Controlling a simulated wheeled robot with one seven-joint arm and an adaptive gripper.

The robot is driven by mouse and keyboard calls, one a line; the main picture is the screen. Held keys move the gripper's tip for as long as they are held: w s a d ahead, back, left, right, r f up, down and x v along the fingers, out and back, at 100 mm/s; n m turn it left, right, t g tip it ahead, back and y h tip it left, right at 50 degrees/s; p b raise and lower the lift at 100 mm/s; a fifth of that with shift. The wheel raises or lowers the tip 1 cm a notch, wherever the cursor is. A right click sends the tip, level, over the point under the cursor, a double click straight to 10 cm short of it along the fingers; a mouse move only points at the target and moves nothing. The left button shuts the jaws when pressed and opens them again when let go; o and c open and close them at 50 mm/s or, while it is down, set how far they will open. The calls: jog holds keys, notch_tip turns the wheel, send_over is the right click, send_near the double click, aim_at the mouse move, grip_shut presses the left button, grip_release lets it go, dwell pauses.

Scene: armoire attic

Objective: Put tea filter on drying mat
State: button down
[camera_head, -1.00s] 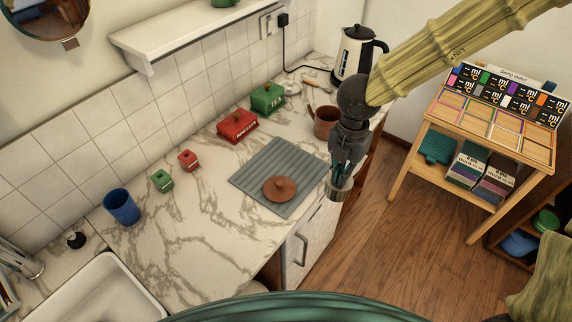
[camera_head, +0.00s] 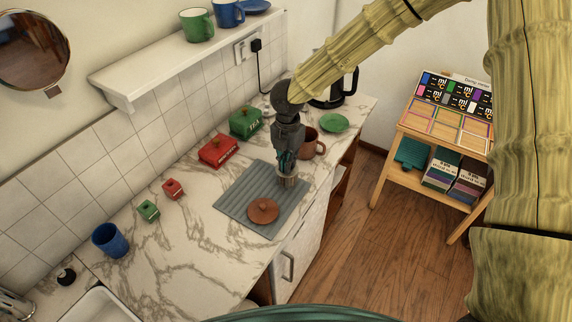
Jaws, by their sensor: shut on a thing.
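My gripper (camera_head: 286,166) points down at the right part of the counter. It is shut on a small cylinder that looks like the tea filter (camera_head: 287,181). The filter is upright, over the right side of the grey ribbed drying mat (camera_head: 240,205). I cannot tell whether its bottom touches the mat or is a little above it. The fingers partly hide the filter's top. A round brown lid with a knob (camera_head: 263,211) lies on the mat, in front and to the left of the filter.
A brown mug (camera_head: 312,147) stands close to the right of my gripper, with a green saucer (camera_head: 335,122) beyond. A red box (camera_head: 218,150) and a green box (camera_head: 245,122) stand behind the mat. A blue cup (camera_head: 109,240) is far left.

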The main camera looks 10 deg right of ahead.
jog(key=shift+w+a, duration=0.2)
jog(key=shift+w, duration=0.15)
notch_tip(320, 180, down, 3)
jog(key=shift+w+r+p, duration=0.1)
jog(key=shift+r+p, duration=0.05)
jog(key=shift+p, duration=0.9)
jog(key=shift+f, duration=0.5)
jog(key=shift+f, duration=0.15)
jog(key=c, duration=1.6)
grip_release()
jog(key=shift+c, duration=0.2)
notch_tip(320, 180, up, 12)
jog(key=b, duration=0.3)
jog(key=shift+r, duration=0.2)
